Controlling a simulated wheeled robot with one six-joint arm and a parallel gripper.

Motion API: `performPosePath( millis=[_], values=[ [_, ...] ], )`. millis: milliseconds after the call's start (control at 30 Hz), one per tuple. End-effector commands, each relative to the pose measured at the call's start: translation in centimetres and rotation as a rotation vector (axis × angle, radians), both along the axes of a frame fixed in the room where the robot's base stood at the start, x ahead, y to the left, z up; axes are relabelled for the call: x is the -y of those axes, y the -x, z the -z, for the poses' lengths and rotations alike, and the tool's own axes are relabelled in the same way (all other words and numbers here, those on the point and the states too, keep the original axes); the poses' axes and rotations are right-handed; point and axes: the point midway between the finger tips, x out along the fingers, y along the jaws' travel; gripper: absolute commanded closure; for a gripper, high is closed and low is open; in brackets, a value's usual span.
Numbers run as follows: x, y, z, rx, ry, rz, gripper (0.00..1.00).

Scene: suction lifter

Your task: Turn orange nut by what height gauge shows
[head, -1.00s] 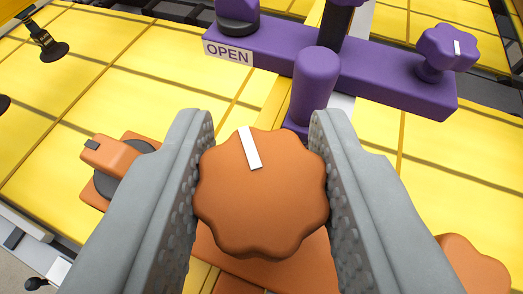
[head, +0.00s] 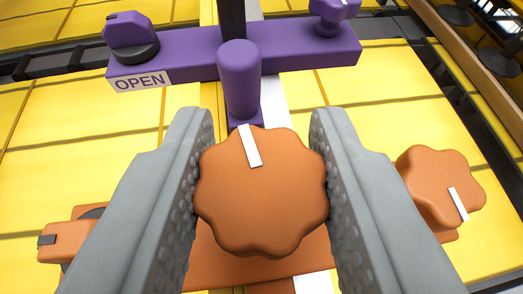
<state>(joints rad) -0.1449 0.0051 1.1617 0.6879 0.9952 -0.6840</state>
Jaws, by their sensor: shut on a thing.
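An orange lobed nut (head: 262,200) with a white mark near its top edge sits between the two grey fingers of my gripper (head: 262,190). The fingers are shut on its left and right sides. The white mark points up and slightly left in the picture. The nut stands over an orange bar (head: 300,262). A second orange lobed knob (head: 442,185), with a white mark at its lower right, is to the right of my gripper. No height gauge can be made out in this view.
Behind the nut a purple crossbar (head: 190,50) carries an upright purple cylinder (head: 239,75), an OPEN label (head: 141,81), a purple lever knob (head: 130,32) and a purple lobed knob (head: 333,12). An orange lever (head: 65,241) is at lower left. Yellow panels (head: 60,120) lie around.

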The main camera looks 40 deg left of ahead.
Motion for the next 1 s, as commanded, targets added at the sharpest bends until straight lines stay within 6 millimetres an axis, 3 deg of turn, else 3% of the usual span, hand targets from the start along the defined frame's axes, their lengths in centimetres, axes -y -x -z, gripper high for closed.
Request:
performPosePath(
  millis=[333,867,900,1000],
  values=[
    [0.01,0.05,-0.10,0.002,0.000,0.139,0.91],
    [0.04,0.01,-0.08,0.001,0.000,0.166,0.91],
    [0.04,0.00,-0.07,0.001,-0.001,0.165,0.66],
    [0.04,0.00,-0.07,0.000,0.000,0.165,0.46]
  ],
)
